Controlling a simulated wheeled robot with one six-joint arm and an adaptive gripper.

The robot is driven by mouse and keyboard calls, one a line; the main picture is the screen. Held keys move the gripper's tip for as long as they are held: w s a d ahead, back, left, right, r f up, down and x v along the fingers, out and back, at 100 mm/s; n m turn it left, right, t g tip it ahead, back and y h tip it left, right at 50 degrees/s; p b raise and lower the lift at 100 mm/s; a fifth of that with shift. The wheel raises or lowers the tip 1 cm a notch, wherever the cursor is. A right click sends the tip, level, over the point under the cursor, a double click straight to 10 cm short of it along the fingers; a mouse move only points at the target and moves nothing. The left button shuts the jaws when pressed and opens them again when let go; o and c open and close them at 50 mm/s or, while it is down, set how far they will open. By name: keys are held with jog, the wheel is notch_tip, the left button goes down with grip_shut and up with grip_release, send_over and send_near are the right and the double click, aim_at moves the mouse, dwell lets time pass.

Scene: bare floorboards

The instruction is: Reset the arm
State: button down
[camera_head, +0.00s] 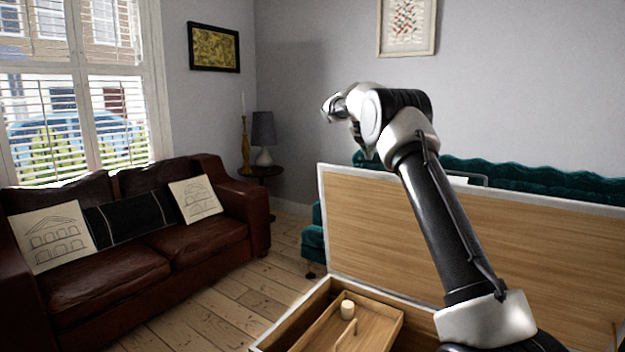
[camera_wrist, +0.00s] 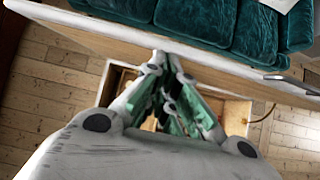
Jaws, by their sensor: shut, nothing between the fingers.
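My arm rises from the lower right of the head view and bends left at the top. My gripper (camera_head: 331,108) is at its left end in that view, high above the open wooden box (camera_head: 290,325). In the wrist view my gripper (camera_wrist: 165,58) points down with its fingertips together, and nothing shows between them. Its fingers hide part of the box (camera_wrist: 238,112) below. The box's raised wooden lid (camera_head: 400,235) stands upright behind it.
Inside the box are a wooden tray (camera_head: 387,325) and a small pale cylinder (camera_head: 348,309). A green sofa (camera_head: 530,178) is behind the lid. A brown leather sofa (camera_head: 205,240) stands at left, with bare floorboards (camera_head: 235,305) between.

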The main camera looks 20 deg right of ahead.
jog(key=s+a+f+m+g+y, duration=0.2)
jog(key=s+a+f+m, duration=0.1)
jog(key=s+f+m, duration=0.8)
jog(key=s+a+r+m+y, duration=0.1)
jog(key=s+a+m, duration=0.3)
jog(key=s, duration=1.2)
jog(key=s+a+r+m+t+y, duration=0.1)
jog(key=s+a+m, duration=0.3)
jog(key=s, duration=1.2)
jog(key=s+a+r+m+y, duration=0.1)
jog(key=s+a+r+m, duration=0.2)
jog(key=s+m, duration=0.4)
jog(key=shift+s+a+t+y, duration=0.3)
jog(key=shift+s+a+y, duration=0.15)
jog(key=shift+s, duration=4.2)
